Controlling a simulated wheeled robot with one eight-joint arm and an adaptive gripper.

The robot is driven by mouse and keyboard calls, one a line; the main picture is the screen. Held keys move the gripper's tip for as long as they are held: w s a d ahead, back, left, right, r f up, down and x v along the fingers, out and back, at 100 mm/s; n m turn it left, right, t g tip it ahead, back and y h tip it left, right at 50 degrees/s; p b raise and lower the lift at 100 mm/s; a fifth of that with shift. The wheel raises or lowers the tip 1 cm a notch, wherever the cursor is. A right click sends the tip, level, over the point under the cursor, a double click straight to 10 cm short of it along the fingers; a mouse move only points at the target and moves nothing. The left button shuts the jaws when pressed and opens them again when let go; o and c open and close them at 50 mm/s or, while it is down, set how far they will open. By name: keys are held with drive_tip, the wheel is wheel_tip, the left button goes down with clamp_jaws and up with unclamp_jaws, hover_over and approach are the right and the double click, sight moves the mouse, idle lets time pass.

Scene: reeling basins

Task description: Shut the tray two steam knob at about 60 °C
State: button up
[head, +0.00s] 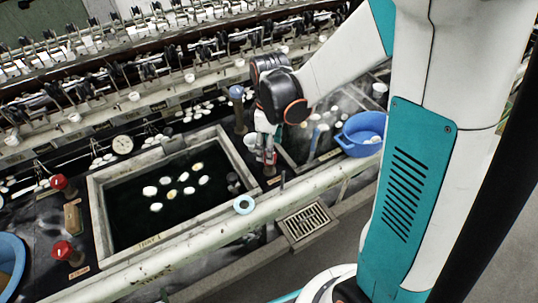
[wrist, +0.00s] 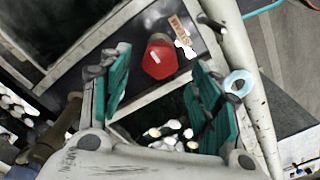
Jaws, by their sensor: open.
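A red knob (wrist: 160,58) with a pale mark on top sits on the dark deck beside a small label (wrist: 180,26), whose text I cannot read. My gripper (wrist: 158,92) is open, its teal pads on either side of the knob in the wrist view; I see no contact. In the head view my gripper (head: 265,148) is over the strip between the tray one basin (head: 138,250) and the second basin (head: 312,160), and partly hides the red knob there. A round dial (head: 122,144) stands behind tray one; its reading is too small to tell.
Two other red knobs (head: 60,182) (head: 62,250) are left of tray one. A blue-topped post (head: 237,93) stands close behind my gripper. A pale blue ring (head: 244,204) is on the front rail. A blue bowl (head: 350,140) is at right, and a floor grate (head: 308,222) below.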

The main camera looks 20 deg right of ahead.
drive_tip(key=shift+f+b, duration=0.4)
drive_tip(key=shift+f, duration=1.3)
drive_tip(key=c, duration=1)
